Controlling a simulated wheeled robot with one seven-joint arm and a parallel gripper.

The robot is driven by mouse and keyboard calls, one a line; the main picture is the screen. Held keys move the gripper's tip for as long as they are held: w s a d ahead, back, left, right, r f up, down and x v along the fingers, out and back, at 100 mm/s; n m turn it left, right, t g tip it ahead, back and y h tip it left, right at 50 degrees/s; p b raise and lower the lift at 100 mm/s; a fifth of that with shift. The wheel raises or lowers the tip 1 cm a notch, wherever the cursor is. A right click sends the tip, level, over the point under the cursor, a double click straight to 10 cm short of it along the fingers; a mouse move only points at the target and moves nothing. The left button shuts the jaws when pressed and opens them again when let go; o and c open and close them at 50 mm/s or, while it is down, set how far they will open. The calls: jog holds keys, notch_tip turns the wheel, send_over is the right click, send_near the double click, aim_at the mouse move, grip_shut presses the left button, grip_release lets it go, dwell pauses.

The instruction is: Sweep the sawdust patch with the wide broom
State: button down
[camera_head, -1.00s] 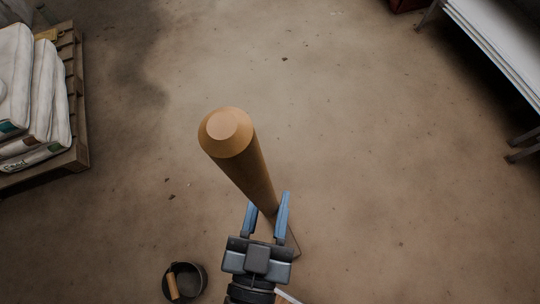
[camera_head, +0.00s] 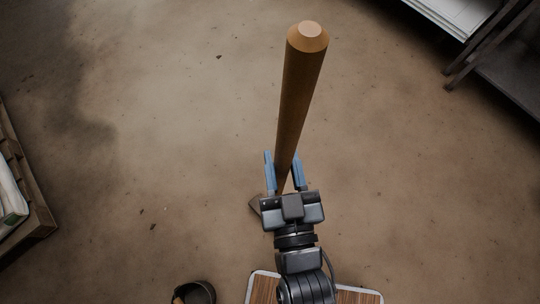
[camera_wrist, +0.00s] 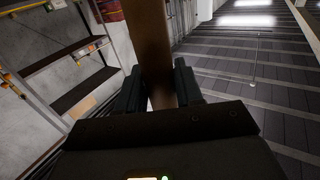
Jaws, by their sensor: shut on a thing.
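The broom's brown wooden handle (camera_head: 302,90) stands up between the fingers of my gripper (camera_head: 283,167), its blunt top end toward the head camera. My gripper is shut on the handle. The handle also shows in the wrist view (camera_wrist: 150,45), passing between the dark fingers (camera_wrist: 160,88). A small grey piece (camera_head: 256,205) shows low beside the gripper, perhaps part of the broom head. The rest of the broom's lower end is hidden behind my gripper and arm. I cannot clearly make out the sawdust patch; the floor (camera_head: 180,130) shows only uneven tan and dark tones with small specks.
A dark bucket (camera_head: 204,288) stands at the bottom, left of my arm. A wooden pallet (camera_head: 38,222) with white sacks (camera_head: 10,205) is at the left edge. A metal rack (camera_head: 505,50) stands at the upper right. The floor ahead between them is open.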

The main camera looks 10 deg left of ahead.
jog(key=w+d+b, duration=0.1)
jog(key=w+d, duration=0.7)
jog(key=w, duration=0.4)
jog(key=w+d+b, duration=0.2)
jog(key=w+d, duration=0.7)
jog(key=w, duration=0.4)
jog(key=shift+d, duration=0.3)
dwell(0.8)
jog(key=shift+r, duration=0.1)
notch_tip(320, 180, up, 5)
jog(key=p, duration=0.3)
jog(key=shift+p, duration=0.35)
dwell(0.4)
